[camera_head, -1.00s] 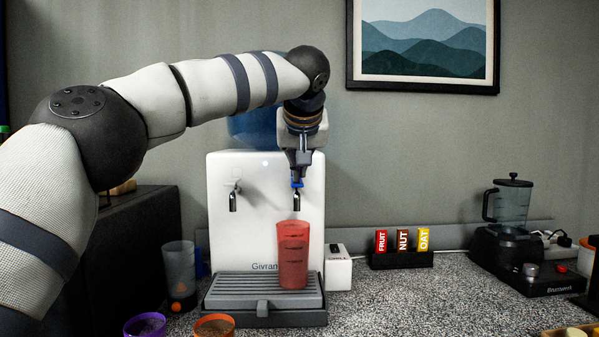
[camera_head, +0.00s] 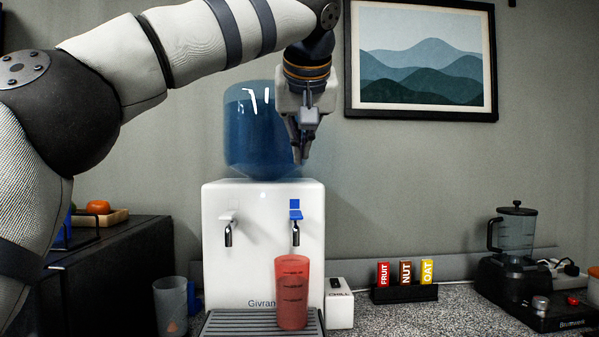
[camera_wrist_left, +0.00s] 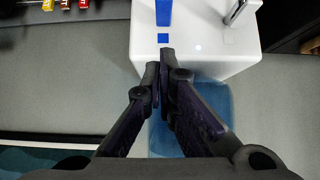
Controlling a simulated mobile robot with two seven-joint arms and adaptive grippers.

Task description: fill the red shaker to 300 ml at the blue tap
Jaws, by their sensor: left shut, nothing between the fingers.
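The red shaker (camera_head: 291,298) stands upright on the drip tray, under the blue tap (camera_head: 295,236) of the white dispenser. It has dark level marks; I cannot tell its fill level. The blue tap's lever (camera_head: 295,208) stands out on the dispenser front; it also shows in the left wrist view (camera_wrist_left: 164,12). My left gripper (camera_head: 301,160) is shut and empty, pointing down above the dispenser's top edge, in front of the blue water bottle and apart from the lever. In the left wrist view its fingertips (camera_wrist_left: 162,58) meet close to the dispenser. My right gripper is not in view.
The dispenser (camera_head: 262,270) has a second tap with a white lever (camera_head: 228,216) at left. A clear shaker (camera_head: 171,305) stands left of it. A white chill box (camera_head: 340,303), a rack of bars (camera_head: 404,293) and a blender (camera_head: 516,250) stand right.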

